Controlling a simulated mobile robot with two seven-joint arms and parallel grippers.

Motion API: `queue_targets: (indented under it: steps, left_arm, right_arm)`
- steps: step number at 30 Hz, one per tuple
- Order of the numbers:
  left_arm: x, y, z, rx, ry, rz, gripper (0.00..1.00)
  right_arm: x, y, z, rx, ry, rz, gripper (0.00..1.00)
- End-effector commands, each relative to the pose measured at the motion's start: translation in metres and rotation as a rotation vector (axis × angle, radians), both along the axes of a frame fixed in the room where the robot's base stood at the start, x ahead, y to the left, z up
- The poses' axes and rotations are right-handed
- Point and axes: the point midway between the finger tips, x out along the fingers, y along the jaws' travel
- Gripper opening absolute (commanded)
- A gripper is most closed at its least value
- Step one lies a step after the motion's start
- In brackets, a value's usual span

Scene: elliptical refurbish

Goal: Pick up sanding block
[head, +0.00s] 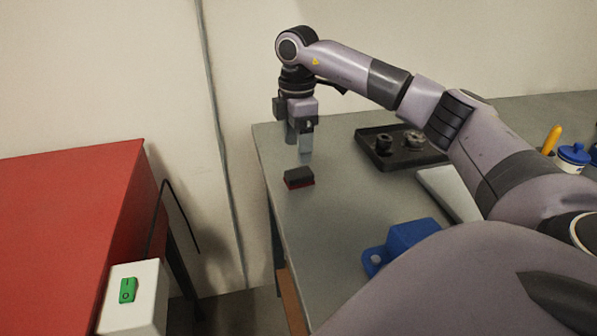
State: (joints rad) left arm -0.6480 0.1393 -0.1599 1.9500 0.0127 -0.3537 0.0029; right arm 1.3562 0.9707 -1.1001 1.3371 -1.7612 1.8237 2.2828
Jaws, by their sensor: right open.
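The sanding block (299,177) is a small block with a dark top and a red lower part. It lies on the grey table (330,213) near its left edge. My right gripper (303,150) points down above and slightly behind the block in the head view. It is open and apart from the block, with nothing seen between its fingers. One finger largely overlaps the other from this angle. My left gripper is not in view.
A black tray (371,158) with metal parts stands to the right of the gripper. A blue object (409,238) lies nearer on the table. A blue-lidded container (573,155) and a yellow handle (551,139) are at far right. A red surface (70,215) with a white switch box (135,300) stands left, across a gap.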

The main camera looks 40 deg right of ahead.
Motion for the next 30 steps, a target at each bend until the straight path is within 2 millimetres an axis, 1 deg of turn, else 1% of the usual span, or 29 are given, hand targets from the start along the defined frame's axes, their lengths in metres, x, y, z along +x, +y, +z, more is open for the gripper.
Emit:
queue_targets:
  steps: [5, 12, 16, 22, 23, 24, 26, 27, 28, 30]
  left_arm:
    - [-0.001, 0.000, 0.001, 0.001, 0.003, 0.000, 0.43]
    - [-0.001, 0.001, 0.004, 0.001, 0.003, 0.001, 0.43]
    - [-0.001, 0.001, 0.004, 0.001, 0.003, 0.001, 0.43]
    - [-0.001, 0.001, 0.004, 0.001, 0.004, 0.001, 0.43]
    - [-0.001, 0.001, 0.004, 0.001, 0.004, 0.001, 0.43]
    - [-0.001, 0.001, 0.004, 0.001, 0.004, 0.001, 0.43]
    - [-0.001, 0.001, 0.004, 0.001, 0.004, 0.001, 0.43]
    - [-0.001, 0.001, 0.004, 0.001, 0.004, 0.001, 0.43]
    - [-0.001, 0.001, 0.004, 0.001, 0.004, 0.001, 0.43]
    - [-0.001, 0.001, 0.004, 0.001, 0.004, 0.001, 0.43]
  right_arm:
    - [-0.002, -0.001, -0.021, -0.002, 0.004, -0.001, 0.72]
    - [-0.006, 0.000, -0.056, -0.001, 0.004, -0.001, 0.72]
    - [-0.005, 0.000, -0.064, -0.001, 0.001, -0.001, 0.72]
    - [-0.005, 0.000, -0.064, -0.001, 0.001, -0.001, 0.72]
    - [-0.005, 0.000, -0.064, -0.001, 0.001, -0.001, 0.66]
    - [-0.005, 0.000, -0.064, -0.001, 0.001, -0.001, 0.53]
    - [-0.005, 0.000, -0.064, -0.001, 0.001, 0.000, 0.33]
    - [-0.005, 0.000, -0.064, -0.001, 0.001, 0.000, 0.20]
    - [-0.005, 0.000, -0.064, 0.000, 0.001, 0.000, 0.12]
    - [-0.005, 0.000, -0.064, 0.000, 0.000, 0.000, 0.12]
